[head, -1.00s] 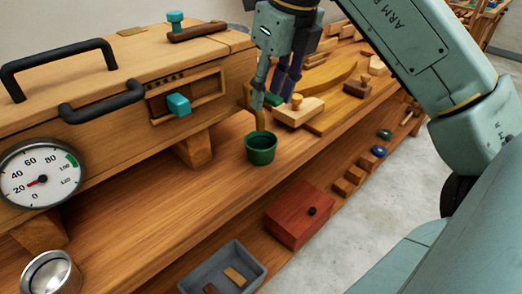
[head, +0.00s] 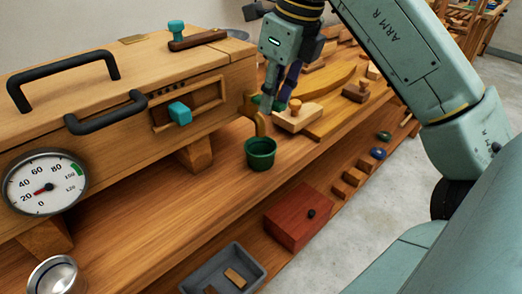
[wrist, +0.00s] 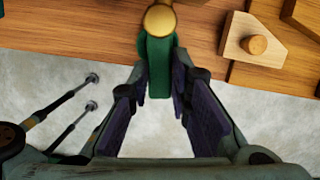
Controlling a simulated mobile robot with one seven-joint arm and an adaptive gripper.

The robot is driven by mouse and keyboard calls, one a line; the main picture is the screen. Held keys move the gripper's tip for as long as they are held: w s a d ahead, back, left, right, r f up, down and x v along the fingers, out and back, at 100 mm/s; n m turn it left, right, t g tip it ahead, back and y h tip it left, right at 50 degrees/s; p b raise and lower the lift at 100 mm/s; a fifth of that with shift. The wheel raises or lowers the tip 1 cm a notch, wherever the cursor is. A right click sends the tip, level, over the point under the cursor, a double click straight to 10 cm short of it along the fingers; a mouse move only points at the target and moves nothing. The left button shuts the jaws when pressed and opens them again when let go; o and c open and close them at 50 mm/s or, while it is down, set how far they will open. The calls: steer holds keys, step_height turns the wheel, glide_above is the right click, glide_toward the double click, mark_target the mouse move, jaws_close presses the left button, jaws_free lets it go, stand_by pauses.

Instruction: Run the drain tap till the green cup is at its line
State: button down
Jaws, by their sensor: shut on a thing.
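The green cup (head: 260,153) stands upright on the wooden bench, below the brass drain tap (head: 259,122) at the box's right end. The cup's inside is dark green; I cannot tell its level or see a line, nor a clear stream from the tap. The tap has a green lever (head: 268,103). In the wrist view the lever (wrist: 159,72) sits between my fingertips, with the tap's round brass top (wrist: 159,19) just beyond. My gripper (wrist: 160,88) is shut on the lever; in the head view my gripper (head: 272,101) partly hides it.
A wooden box with black handles and a dial gauge (head: 45,182) fills the left. A steel cup (head: 54,274), a red box (head: 303,215) and a grey tray (head: 225,272) lie nearer. A wooden plane (head: 298,117) is right of the tap.

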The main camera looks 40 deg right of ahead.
steer(key=n+p, duration=0.2)
steer(key=w+d+n+y+p, duration=0.1)
steer(key=n+p, duration=0.1)
steer(key=d+n+g+p, duration=0.1)
steer(key=n+p, duration=0.1)
steer(key=n, duration=0.1)
steer(key=shift+w+d+y+p, duration=0.25)
steer(key=shift+w+y+p, duration=0.05)
steer(key=shift+w, duration=0.1)
stand_by(0.3)
steer(key=shift+s+d+f, duration=0.1)
steer(key=shift+s+d, duration=0.05)
stand_by(5.9)
